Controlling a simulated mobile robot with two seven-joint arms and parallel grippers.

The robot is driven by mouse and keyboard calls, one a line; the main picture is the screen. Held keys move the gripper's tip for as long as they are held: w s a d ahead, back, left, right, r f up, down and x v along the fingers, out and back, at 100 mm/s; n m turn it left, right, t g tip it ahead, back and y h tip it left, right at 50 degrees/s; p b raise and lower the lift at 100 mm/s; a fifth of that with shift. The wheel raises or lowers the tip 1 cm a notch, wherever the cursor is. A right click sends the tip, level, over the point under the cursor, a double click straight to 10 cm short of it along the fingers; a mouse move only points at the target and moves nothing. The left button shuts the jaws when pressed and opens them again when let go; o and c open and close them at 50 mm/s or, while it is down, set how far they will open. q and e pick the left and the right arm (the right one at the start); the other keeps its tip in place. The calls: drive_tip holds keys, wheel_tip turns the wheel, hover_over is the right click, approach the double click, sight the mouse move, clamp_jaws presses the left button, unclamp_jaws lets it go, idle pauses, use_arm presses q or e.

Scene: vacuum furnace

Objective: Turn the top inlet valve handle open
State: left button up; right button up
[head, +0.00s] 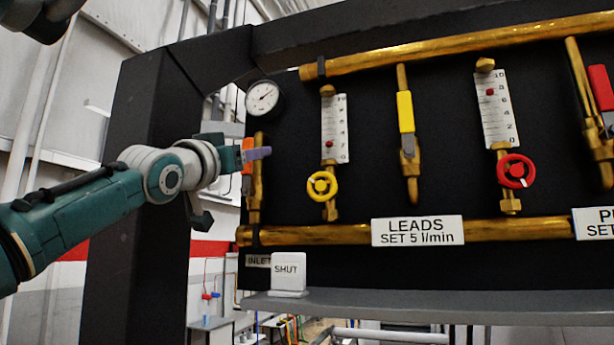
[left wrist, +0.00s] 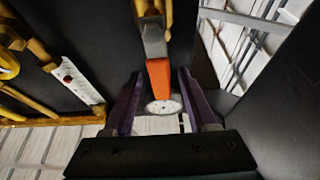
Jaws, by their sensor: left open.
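The inlet valve handle has an orange grip (head: 247,156) at the left end of the panel, on an upright brass pipe (head: 256,205). My left gripper (head: 257,153) is at this handle and hides part of it. In the left wrist view the orange grip (left wrist: 159,76) with its grey stem (left wrist: 153,42) reaches between the two purple fingers of my left gripper (left wrist: 160,84). The fingers are open, with a gap visible on each side of the grip. My right gripper is not in view.
A round gauge (head: 263,98) sits just above the handle. A yellow wheel (head: 322,186), a yellow-handled valve (head: 405,112) and a red wheel (head: 516,171) are to the right. A white SHUT tag (head: 289,270) stands below, above a grey ledge (head: 420,300). A black frame post (head: 140,190) is behind my arm.

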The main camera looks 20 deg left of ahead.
use_arm(q)
drive_tip(key=b+v, duration=0.8)
drive_tip(key=v, duration=0.1)
drive_tip(key=shift+s+f, duration=0.2)
drive_tip(key=shift+s, duration=0.1)
